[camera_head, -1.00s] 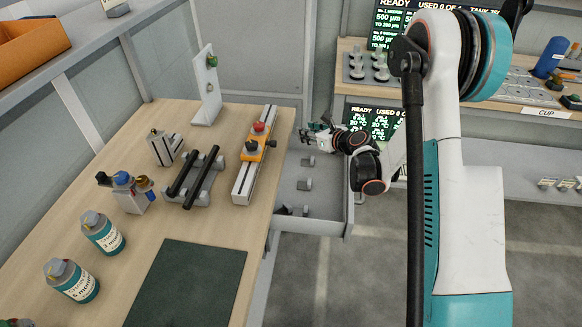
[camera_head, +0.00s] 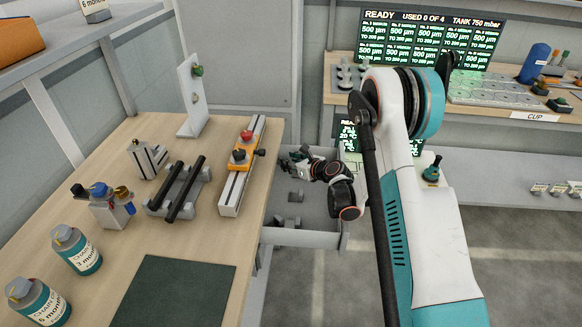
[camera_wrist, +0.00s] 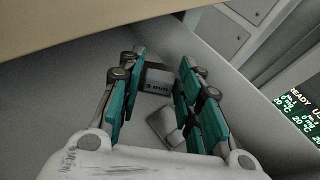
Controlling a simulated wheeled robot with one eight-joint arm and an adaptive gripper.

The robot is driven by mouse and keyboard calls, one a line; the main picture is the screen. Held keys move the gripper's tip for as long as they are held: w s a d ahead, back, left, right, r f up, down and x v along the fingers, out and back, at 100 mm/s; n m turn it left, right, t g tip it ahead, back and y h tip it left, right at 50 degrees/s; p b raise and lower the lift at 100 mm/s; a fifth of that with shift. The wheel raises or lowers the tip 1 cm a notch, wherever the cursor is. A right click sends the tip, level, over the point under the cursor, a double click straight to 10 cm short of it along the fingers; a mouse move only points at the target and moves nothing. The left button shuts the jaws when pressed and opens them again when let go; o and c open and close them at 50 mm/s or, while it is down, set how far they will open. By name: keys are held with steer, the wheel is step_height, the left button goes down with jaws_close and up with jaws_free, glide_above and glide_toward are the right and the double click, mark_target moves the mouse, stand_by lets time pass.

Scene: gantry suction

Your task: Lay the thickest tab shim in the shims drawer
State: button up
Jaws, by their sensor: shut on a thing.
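My gripper (camera_head: 287,162) is over the open drawer (camera_head: 302,239) beside the bench. In the wrist view, my gripper (camera_wrist: 163,62) is shut on a small grey tab shim (camera_wrist: 156,83), whose label seems to read 3 mm. The fingers stand on either side of it, and part of it is hidden. Another grey shim (camera_wrist: 165,126) lies lower between the fingers in that view, on the drawer floor. In the head view, grey shims (camera_head: 296,196) lie inside the drawer, and the held shim cannot be made out.
The bench holds an orange-carriage rail (camera_head: 239,180), a black-barred rack (camera_head: 178,190), a dark mat (camera_head: 172,292) and bottles (camera_head: 75,250). The bench edge runs close along the drawer's left side. A shelf with lit screens (camera_head: 428,38) stands behind. The floor at right is clear.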

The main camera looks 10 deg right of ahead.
steer(key=shift+d+f, duration=0.1)
steer(key=shift+f, duration=0.35)
steer(key=shift+f, duration=0.3)
steer(key=shift+s+f, duration=0.1)
steer(key=o, duration=1.1)
steer(key=shift+f, duration=0.1)
steer(key=shift+c, duration=0.2)
